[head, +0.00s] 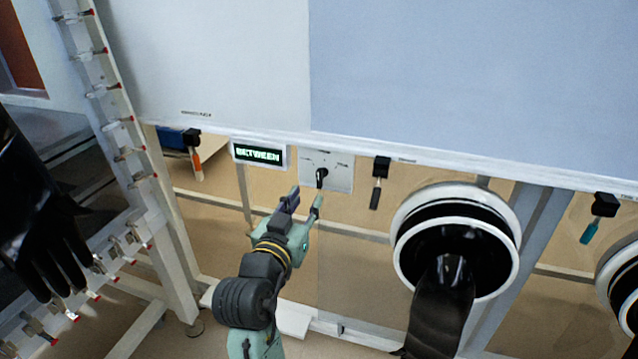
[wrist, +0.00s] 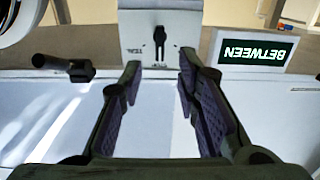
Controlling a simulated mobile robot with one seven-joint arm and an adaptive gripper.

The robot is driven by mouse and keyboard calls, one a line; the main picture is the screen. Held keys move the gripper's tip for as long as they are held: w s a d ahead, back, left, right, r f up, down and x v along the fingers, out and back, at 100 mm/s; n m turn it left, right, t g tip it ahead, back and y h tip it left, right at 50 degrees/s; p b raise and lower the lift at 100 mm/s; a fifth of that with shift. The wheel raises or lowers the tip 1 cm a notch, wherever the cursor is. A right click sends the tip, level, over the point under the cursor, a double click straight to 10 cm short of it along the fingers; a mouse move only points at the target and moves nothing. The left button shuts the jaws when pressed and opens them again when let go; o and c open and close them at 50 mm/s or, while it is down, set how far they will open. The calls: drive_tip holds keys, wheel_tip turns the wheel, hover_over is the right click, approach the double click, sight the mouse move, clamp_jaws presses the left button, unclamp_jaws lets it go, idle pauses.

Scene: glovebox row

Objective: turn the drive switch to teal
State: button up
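The drive switch is a small black knob (head: 321,175) on a pale square plate (head: 341,172) on the panel's lower edge. The plate carries small labels around the knob, too small to read surely. In the wrist view the knob (wrist: 159,38) stands upside down, ahead of and between my fingers. My gripper (head: 305,197) is open and empty, just short of the knob, and its fingertips (wrist: 160,72) appear apart from it. A display (head: 259,154) left of the plate reads "BETWEEN"; it also shows inverted in the wrist view (wrist: 252,52).
Black handles with orange (head: 195,153), dark (head: 378,178) and teal (head: 598,215) grips hang along the panel edge. A round glove port (head: 408,262) with a hanging black glove (head: 440,310) stands right of my arm. A white rack (head: 128,135) with another black glove (head: 50,225) is at left.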

sight(318, 179)
drive_tip(key=p+x, duration=0.1)
drive_tip(key=x, duration=0.6)
drive_tip(key=shift+w+d, duration=0.1)
drive_tip(key=shift+w, duration=0.2)
drive_tip(key=shift+c, duration=0.2)
clamp_jaws()
